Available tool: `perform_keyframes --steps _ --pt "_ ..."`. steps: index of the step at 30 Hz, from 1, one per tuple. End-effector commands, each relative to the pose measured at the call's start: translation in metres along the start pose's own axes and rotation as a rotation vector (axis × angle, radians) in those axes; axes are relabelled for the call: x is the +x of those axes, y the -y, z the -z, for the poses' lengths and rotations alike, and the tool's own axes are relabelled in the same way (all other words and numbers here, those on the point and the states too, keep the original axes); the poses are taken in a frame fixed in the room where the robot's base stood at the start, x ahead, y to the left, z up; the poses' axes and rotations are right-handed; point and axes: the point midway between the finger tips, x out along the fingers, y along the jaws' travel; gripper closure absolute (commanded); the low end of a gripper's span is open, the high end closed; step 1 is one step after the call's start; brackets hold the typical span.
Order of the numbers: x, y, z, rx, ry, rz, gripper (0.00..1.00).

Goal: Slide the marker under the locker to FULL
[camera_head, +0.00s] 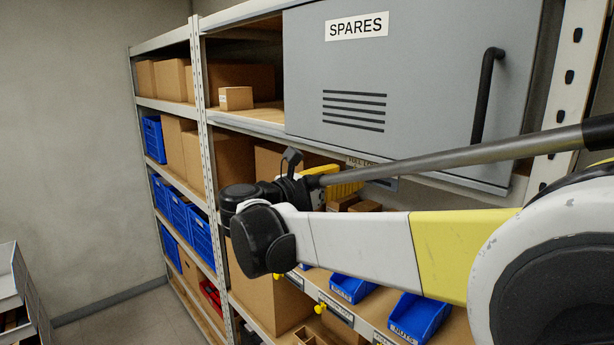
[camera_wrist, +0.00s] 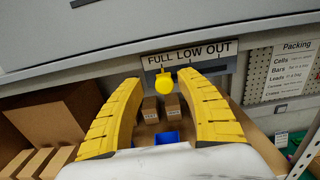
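The grey SPARES locker (camera_head: 430,75) stands on the upper shelf, and its lower front (camera_wrist: 120,42) crosses the top of the wrist view. The FULL LOW OUT strip (camera_wrist: 205,50) is on the shelf edge under it. The yellow marker knob (camera_wrist: 169,86) sticks out below the strip, under the word FULL in the wrist view. My gripper (camera_wrist: 160,78) is open, its yellow fingers on both sides of the knob with gaps showing. In the head view my gripper (camera_head: 335,183) is partly hidden by my arm, and the knob cannot be made out.
Small cardboard boxes (camera_wrist: 150,110) and a blue bin (camera_wrist: 167,138) are on the shelf below. A Packing sign (camera_wrist: 292,70) hangs at right. More blue bins (camera_head: 420,315) and yellow knobs (camera_head: 320,308) are lower down. The locker's dark handle (camera_head: 485,95) juts out.

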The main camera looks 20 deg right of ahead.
Motion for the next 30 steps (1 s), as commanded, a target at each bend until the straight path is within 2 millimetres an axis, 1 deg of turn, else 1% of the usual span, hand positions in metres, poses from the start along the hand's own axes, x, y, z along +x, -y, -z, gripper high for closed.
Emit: perform_keyframes --steps 4,7,11,15,18,21,25,30 --pt "-0.003 0.0 0.0 0.0 0.0 0.0 0.57" --pt "-0.013 0.0 0.0 0.0 0.0 -0.002 0.57" --pt "-0.04 -0.001 0.0 0.0 0.0 -0.004 0.57" --pt "-0.072 -0.001 0.0 0.0 0.0 -0.005 0.57" --pt "-0.093 -0.002 0.0 0.0 0.0 -0.004 0.57" --pt "-0.108 -0.002 0.0 0.0 0.0 -0.003 0.57" --pt "-0.118 -0.001 0.0 0.0 0.0 -0.002 0.57" --pt "-0.121 -0.001 0.0 0.0 0.0 0.0 0.57"
